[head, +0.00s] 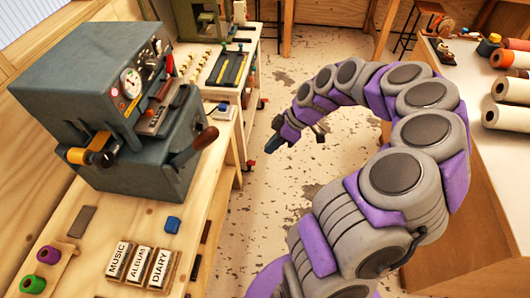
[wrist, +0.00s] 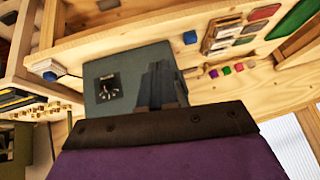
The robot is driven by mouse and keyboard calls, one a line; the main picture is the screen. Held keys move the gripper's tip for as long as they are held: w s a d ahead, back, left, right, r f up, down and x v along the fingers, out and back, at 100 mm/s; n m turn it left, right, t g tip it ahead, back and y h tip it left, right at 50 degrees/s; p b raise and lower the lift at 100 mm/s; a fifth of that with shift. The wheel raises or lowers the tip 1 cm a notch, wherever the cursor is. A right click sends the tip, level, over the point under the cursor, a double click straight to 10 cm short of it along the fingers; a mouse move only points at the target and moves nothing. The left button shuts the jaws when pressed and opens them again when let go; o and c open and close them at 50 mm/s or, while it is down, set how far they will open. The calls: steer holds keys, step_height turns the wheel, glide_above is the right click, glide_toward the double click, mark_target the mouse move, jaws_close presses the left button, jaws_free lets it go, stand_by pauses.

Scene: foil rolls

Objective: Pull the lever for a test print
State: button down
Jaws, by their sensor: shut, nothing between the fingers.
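A dark grey press machine (head: 130,110) with gauges and small controls stands on the wooden bench at the left. A lever with a brown handle (head: 196,147) sticks out from its right side, angled up to the right. My gripper (head: 272,145) is over the aisle, to the right of the lever and apart from it. In the wrist view my gripper (wrist: 160,84) is shut and empty, in front of the grey machine (wrist: 105,70), whose dark dial shows. I cannot make out the lever in the wrist view.
Blocks marked MUSIC, ALBUM and DIARY (head: 141,265) lie on the bench, near a blue block (head: 172,225) and coloured rolls (head: 40,270). Foil rolls (head: 508,88) lie on the right counter. The aisle floor (head: 285,190) between is clear except for my arm.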

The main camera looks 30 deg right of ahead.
steer(key=shift+s+d+f+v, duration=0.35)
steer(key=shift+s+d+v, duration=0.05)
steer(key=shift+v, duration=2.4)
steer(key=s+a+r+m+g+h, duration=0.1)
steer(key=s+a+r, duration=0.3)
steer(key=a, duration=0.4)
steer(key=s+a+r+m+g+h, duration=0.1)
steer(key=s+a+r, duration=0.35)
steer(key=a, duration=0.35)
steer(key=s+a+f+m+g+h, duration=0.1)
steer(key=s+m, duration=0.3)
steer(key=s, duration=0.4)
steer(key=s+a+m+g+h, duration=0.1)
steer(key=s+m+h, duration=0.2)
steer(key=s, duration=0.6)
steer(key=shift+a+f+m+p, duration=0.35)
steer(key=shift+a+f+m, duration=0.05)
steer(key=shift+m, duration=0.7)
